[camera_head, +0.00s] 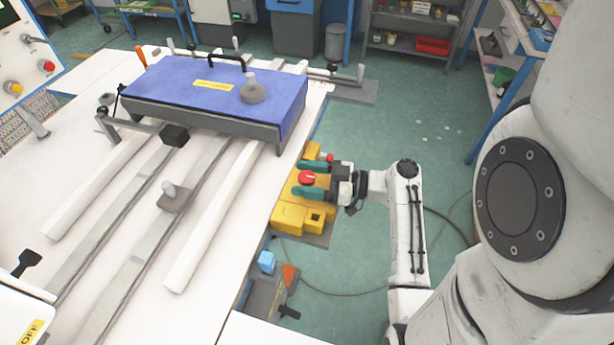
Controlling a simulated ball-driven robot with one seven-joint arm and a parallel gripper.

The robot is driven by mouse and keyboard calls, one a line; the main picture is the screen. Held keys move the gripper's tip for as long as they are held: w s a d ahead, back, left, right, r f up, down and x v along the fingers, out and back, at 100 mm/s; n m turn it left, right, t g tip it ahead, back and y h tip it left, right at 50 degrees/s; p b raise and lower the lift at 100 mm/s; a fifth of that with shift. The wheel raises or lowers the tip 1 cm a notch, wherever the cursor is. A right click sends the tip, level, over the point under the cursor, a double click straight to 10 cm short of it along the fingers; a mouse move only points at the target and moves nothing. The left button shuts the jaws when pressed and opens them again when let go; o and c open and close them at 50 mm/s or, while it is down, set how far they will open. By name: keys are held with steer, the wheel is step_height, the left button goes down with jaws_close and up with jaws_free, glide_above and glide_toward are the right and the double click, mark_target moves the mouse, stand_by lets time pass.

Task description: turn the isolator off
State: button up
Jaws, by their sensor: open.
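A yellow box unit (292,217) stands beside the right edge of the white table, with a red knob (306,177) on it that looks like the isolator's switch. My gripper (302,180) reaches in from the right with its two green fingers open. In the picture one finger lies above the red knob and one below it. I cannot tell whether either finger touches the knob. The gripper and fingers hide part of the yellow unit. The knob's exact turned position is too small to read.
The white table (225,235) carries rails and a blue-covered machine carriage (215,88) close to the left of my gripper. A control panel (28,50) stands at the upper left. Shelves (415,35) stand at the back. The green floor to the right of the table is mostly clear, with a cable on it.

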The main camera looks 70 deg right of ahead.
jaws_close()
stand_by(0.6)
